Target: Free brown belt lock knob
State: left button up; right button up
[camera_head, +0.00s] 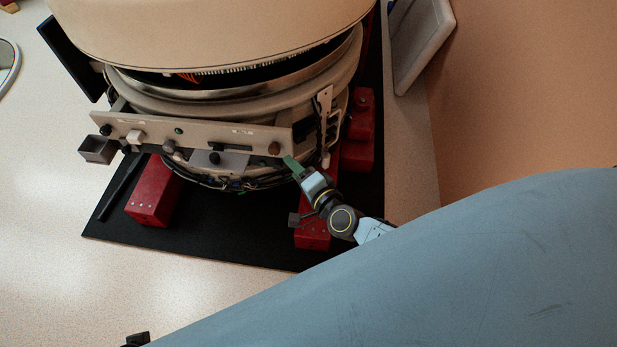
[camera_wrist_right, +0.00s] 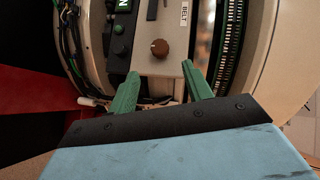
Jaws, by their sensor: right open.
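The brown belt lock knob (camera_head: 275,148) sits at the right end of the pale control panel (camera_head: 225,134) on the gantry front. In the right wrist view the round brown knob (camera_wrist_right: 159,48) lies beyond and between my fingertips, beside a label reading BELT (camera_wrist_right: 184,14). My right gripper (camera_head: 291,163) is just below and right of the knob. Its green fingers (camera_wrist_right: 160,75) are open and empty, with a gap between them and the knob. My left gripper does not show in the head view.
Cables hang under the panel. Red blocks (camera_head: 154,191) stand on the black mat (camera_head: 220,240). A large blue-grey surface fills the lower right.

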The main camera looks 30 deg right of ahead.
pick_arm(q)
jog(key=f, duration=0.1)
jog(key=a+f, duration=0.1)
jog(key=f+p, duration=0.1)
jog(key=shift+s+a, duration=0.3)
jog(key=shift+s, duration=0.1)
pick_arm(e)
jog(key=v, duration=0.5)
jog(key=shift+s+r, duration=0.1)
jog(key=shift+s, duration=0.05)
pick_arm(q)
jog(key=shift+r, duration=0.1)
